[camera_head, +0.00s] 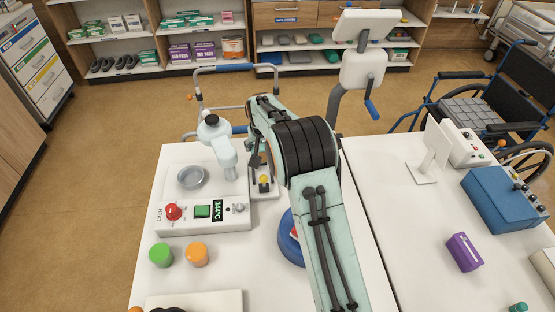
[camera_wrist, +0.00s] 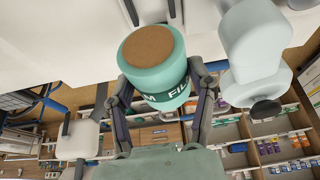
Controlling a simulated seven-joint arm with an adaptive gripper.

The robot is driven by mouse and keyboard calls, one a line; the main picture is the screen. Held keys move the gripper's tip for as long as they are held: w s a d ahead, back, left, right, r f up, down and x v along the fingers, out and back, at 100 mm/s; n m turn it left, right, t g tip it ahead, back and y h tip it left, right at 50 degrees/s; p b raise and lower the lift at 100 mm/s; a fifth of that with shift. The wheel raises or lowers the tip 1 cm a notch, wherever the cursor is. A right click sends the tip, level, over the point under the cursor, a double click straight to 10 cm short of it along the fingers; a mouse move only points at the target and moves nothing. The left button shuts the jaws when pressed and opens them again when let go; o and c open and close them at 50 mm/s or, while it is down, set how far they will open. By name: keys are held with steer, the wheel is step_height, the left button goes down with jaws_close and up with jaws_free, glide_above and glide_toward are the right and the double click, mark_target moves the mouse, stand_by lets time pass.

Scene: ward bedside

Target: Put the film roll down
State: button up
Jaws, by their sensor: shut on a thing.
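The film roll (camera_wrist: 155,62) is a teal cylinder with a brown end and a dark band with white letters, seen in the wrist view. My gripper (camera_wrist: 158,80) is shut on its sides, one finger on each side. In the head view my arm hides the film roll and most of my gripper. I cannot tell there how far the roll is from the white table (camera_head: 160,275).
A white heater unit (camera_head: 188,222) with a red knob and a pale bottle-like head (camera_head: 222,150) stands left of my arm. Green (camera_head: 160,255) and orange (camera_head: 197,253) cylinders stand in front. A blue round object (camera_head: 288,243) is partly behind my arm. The right table (camera_head: 400,225) has clear room.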

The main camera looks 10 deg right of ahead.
steer(key=shift+s+d+f+n, duration=0.25)
steer(key=shift+s+d+f, duration=0.05)
steer(key=shift+s, duration=0.3)
steer(key=shift+s+d+f+n, duration=0.25)
steer(key=shift+s+d, duration=0.05)
steer(key=shift+s, duration=0.25)
steer(key=s+d+r+m, duration=0.1)
steer(key=s+d, duration=0.2)
steer(key=d, duration=0.3)
steer(key=s+d+r+m, duration=0.1)
steer(key=s+d+r, duration=0.15)
steer(key=d, duration=0.35)
steer(key=w+f, duration=0.3)
steer(key=w, duration=0.1)
steer(key=w+d+f, duration=0.1)
steer(key=w+f, duration=0.2)
steer(key=w, duration=0.1)
steer(key=w+f, duration=0.3)
steer(key=w, duration=0.1)
steer(key=shift+w+d+f, duration=0.2)
steer(key=shift+d, duration=0.1)
steer(key=shift+w+f, duration=0.5)
steer(key=shift+f, duration=0.75)
steer(key=shift+w+f, duration=0.1)
steer(key=shift+f, duration=0.8)
steer(key=shift+f, duration=0.15)
